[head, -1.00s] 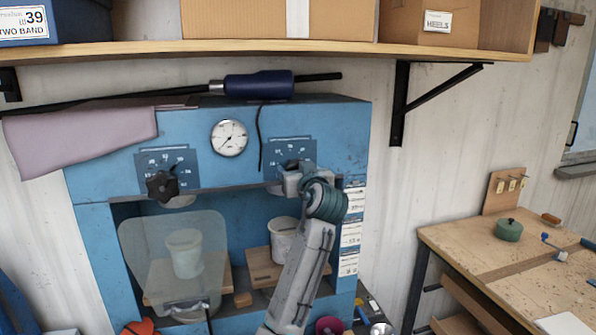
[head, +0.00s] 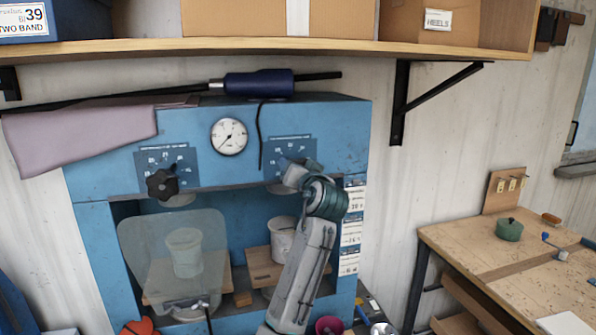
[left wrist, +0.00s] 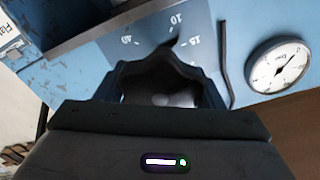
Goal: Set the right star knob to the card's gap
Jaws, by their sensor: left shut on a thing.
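The right star knob (left wrist: 165,82) is a dark shape between my left gripper's fingers in the left wrist view. A dark pointed tip shows above it, towards the 10 on the blue dial plate. In the head view my left gripper (head: 296,174) is at the right dial plate (head: 290,150) on the blue press and hides the knob. It is shut on the knob. White cards (head: 350,230) are fixed to the press's right post; their writing is too small to read surely. A card edge (left wrist: 8,35) also shows in the left wrist view. My right gripper is not in view.
A round gauge (head: 229,136) is between the plates. A clear shield (head: 173,250) hangs before the left bay. A wooden shelf (head: 300,48) runs above; a workbench (head: 520,265) stands right.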

